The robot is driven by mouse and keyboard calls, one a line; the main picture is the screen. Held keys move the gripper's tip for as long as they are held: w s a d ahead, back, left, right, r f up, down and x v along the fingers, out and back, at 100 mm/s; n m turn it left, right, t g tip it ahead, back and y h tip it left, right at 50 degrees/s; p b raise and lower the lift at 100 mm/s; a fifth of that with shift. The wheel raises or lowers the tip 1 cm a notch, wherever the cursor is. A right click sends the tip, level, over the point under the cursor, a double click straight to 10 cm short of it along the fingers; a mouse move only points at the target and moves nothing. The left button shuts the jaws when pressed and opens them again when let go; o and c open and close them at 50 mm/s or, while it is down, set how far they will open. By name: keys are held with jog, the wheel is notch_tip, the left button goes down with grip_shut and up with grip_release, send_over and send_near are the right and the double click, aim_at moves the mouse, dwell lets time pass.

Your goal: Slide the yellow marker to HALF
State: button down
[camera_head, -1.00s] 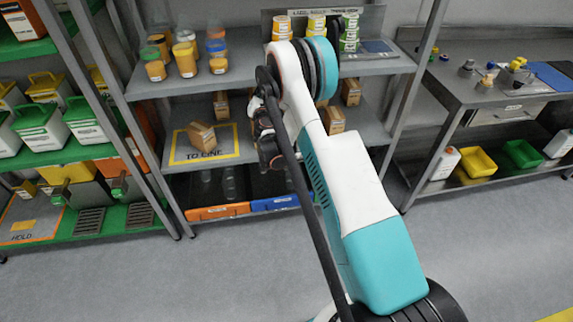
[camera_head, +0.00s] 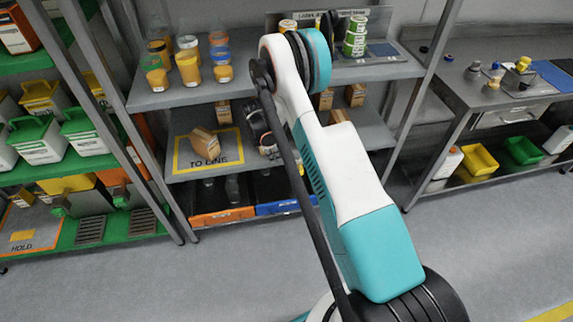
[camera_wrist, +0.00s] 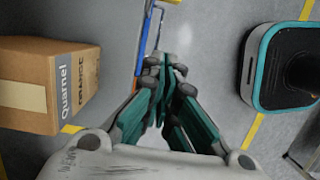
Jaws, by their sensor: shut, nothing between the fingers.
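I cannot make out a marker or a HALF label with certainty in either view. A small yellow piece (camera_head: 22,235) lies on the HOLD mat (camera_head: 40,243) at the lower left of the head view; I cannot tell whether it is the marker. My gripper (camera_head: 264,140) is partly hidden behind my arm, in front of the middle shelf, right of the TO LINE area. In the wrist view its teal fingers (camera_wrist: 164,62) are closed together at the tips with nothing visible between them.
A brown carton (camera_head: 205,142) sits on the TO LINE square (camera_head: 180,163); a carton (camera_wrist: 50,85) is left of the fingers in the wrist view. Jars (camera_head: 188,68) and cans (camera_head: 355,38) stand on the top shelf (camera_head: 165,99). A metal bench (camera_head: 465,95) is at right; floor in front is clear.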

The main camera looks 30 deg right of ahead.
aim_at(302, 169)
jog(key=s+d+f+b, duration=0.2)
jog(key=d+f+b, duration=0.3)
jog(key=f, duration=0.4)
jog(key=shift+d+f, duration=0.3)
jog(key=shift+d, duration=0.3)
jog(key=d, duration=0.2)
jog(key=s+d, duration=0.1)
jog(key=d, duration=0.2)
jog(key=shift+s, duration=0.2)
jog(key=shift+a, duration=0.1)
